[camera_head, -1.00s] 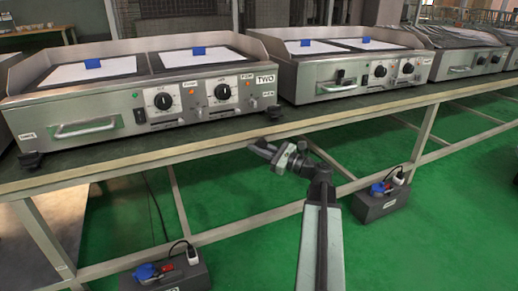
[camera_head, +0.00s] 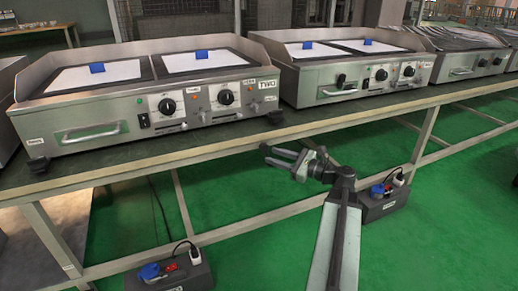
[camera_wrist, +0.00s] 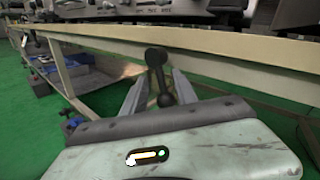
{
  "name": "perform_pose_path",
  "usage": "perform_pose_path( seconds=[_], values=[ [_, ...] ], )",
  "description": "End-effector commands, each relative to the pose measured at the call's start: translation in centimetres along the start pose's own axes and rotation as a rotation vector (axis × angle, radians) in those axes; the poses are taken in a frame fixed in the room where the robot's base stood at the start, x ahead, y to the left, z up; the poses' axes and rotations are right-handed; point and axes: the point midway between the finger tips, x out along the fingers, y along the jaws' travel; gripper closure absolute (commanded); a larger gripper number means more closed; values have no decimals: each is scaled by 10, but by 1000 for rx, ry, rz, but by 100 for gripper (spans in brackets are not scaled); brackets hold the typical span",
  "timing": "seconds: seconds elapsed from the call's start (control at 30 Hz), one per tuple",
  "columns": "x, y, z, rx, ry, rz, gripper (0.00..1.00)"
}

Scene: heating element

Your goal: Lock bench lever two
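My gripper (camera_head: 268,155) is in front of and below the front edge of the bench (camera_head: 110,172), apart from it in the head view. Its two fingers are spread. In the wrist view a dark rod with rounded ends (camera_wrist: 158,75) shows between the grey fingers; I cannot tell whether it is a lever or part of my gripper. The griddle labelled TWO (camera_head: 200,88) stands on the bench. Small dark pieces sit at its front corners, left (camera_head: 37,165) and right (camera_head: 275,117). No piece is clearly identifiable as bench lever two.
A second griddle (camera_head: 350,77) stands to the right, with more beyond. Under the bench are a power box at left (camera_head: 180,279) and one at right (camera_head: 378,212). Bench legs (camera_head: 50,240) and crossbars limit room below. The green floor (camera_head: 450,220) in front is clear.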

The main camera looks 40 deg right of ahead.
Motion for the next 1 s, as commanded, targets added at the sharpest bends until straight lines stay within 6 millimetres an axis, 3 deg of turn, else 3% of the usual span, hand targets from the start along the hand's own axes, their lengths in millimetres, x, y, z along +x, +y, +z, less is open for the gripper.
perform_pose_path(
  seconds=[0.33,0.7,0.83,1.0],
  values=[
    [60,-1,0,0,-1,0,66],
    [71,0,0,0,-1,-1,66],
    [71,0,0,-1,-1,-1,99],
    [70,0,0,-1,-1,-1,100]
  ],
)
